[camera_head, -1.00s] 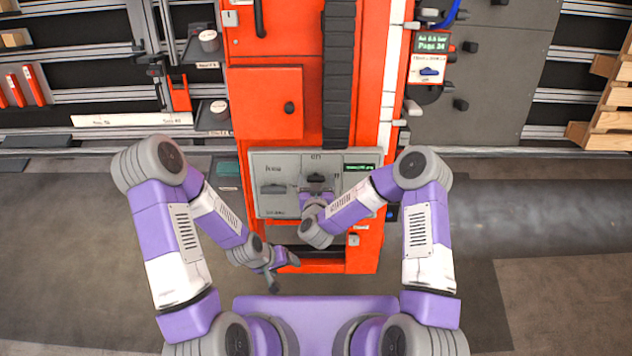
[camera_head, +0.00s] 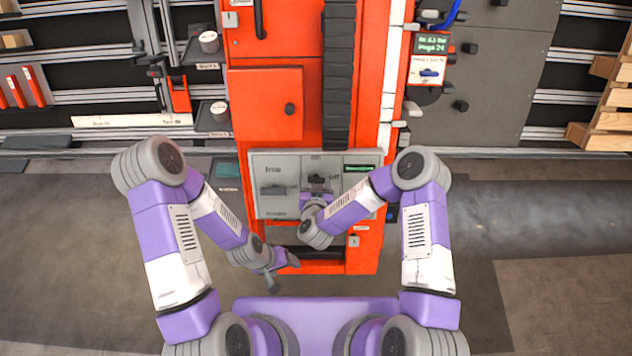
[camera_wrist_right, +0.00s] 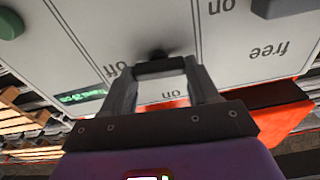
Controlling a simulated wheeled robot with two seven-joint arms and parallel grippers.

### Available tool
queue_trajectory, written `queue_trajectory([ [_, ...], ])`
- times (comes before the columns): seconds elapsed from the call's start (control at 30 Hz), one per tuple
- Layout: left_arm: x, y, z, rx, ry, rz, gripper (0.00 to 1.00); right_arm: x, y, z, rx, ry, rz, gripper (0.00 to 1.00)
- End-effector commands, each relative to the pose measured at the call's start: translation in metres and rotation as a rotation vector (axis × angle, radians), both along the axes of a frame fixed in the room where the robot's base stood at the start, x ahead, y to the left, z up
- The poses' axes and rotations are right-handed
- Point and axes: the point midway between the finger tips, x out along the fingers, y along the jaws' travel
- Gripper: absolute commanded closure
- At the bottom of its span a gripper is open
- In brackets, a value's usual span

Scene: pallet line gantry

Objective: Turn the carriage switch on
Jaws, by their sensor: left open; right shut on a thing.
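The grey control panel (camera_head: 265,204) is on the front of the orange machine. Its carriage switch, a small dark knob (camera_head: 318,179), sits in the middle section, with "on" lettered above it and "off" to its right. My right gripper (camera_head: 316,188) is at this knob and shut on it. In the right wrist view, which is upside down against the lettering, the fingers of my right gripper (camera_wrist_right: 160,72) close around the dark knob (camera_wrist_right: 154,54). The fingers hide part of the knob, so its exact angle is unclear. My left gripper (camera_head: 282,275) is open and empty, low in front of the machine.
A wide dark handle (camera_head: 278,189) sits on the panel's left section, under a "free" label. A small green-lit display (camera_head: 360,168) is at the panel's upper right. A slot lies below the panel.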

Motion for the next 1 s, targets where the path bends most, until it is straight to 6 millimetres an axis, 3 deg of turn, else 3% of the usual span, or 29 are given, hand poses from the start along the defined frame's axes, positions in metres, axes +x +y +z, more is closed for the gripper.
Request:
queue_trajectory([
  [1.0, 0.0000, 0.0000, -0.0043, 0.000, 0.000, 0.000, 0.28, -0.0011, -0.0020, -0.0022, 0.808, 0.003, -0.431, 0.71],
])
